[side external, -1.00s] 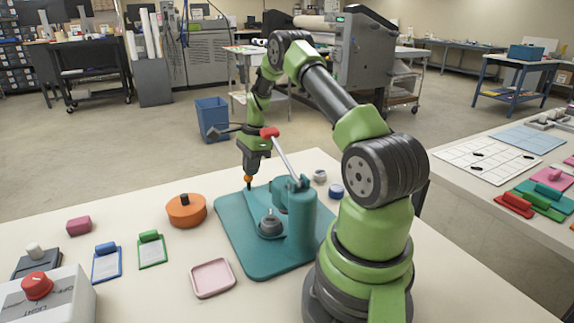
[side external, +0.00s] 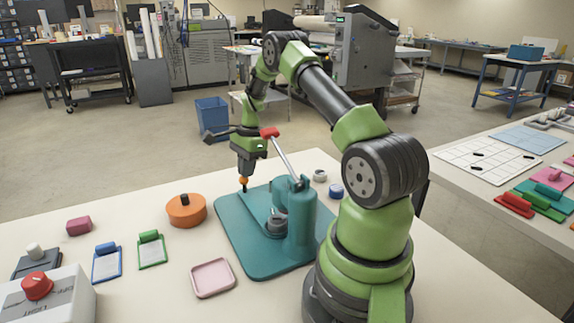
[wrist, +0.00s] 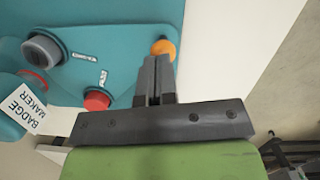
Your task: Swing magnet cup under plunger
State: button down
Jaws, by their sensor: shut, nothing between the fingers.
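The teal badge maker press (side external: 302,225) stands on the table with its red-tipped lever (side external: 268,132) raised. A swing plate (wrist: 75,75) carries a grey cup (wrist: 42,50) and a red cup (wrist: 97,100); their small labels are not readable. A grey cup (side external: 276,226) also shows beside the press column in the side view. An orange knob (wrist: 163,48) sits at the plate's edge. My gripper (wrist: 158,62) is shut and empty, its tips right against or beside the knob; contact cannot be told. The plunger is mostly hidden by the press head.
A switch box (side external: 60,300) is at front left. Small round parts (side external: 336,190) lie behind the press.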

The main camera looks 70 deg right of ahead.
jog(key=shift+w+a, duration=0.15)
jog(key=shift+a, duration=0.35)
dwell(2.6)
dwell(0.5)
jog(key=s+d+r, duration=0.2)
jog(key=d, duration=0.1)
jog(key=shift+s+d, duration=0.15)
jog(key=shift+s, duration=0.05)
notch_tip(320, 180, up, 10)
jog(key=s+d+f+m, duration=0.1)
jog(key=s+d, duration=0.1)
jog(key=d, duration=0.1)
jog(key=f, duration=0.3)
jog(key=w+a+f, duration=0.1)
jog(key=f, duration=0.5)
jog(key=shift+w+a+f, duration=0.15)
jog(key=shift+w+a, duration=0.05)
jog(key=shift+a, duration=0.2)
jog(key=shift+w+a+f, duration=0.6)
jog(key=shift+w+a, duration=0.1)
jog(key=shift+a, duration=0.15)
jog(key=shift+w+a+f, duration=0.3)
jog(key=shift+w+a, duration=0.1)
jog(key=shift+a, duration=0.15)
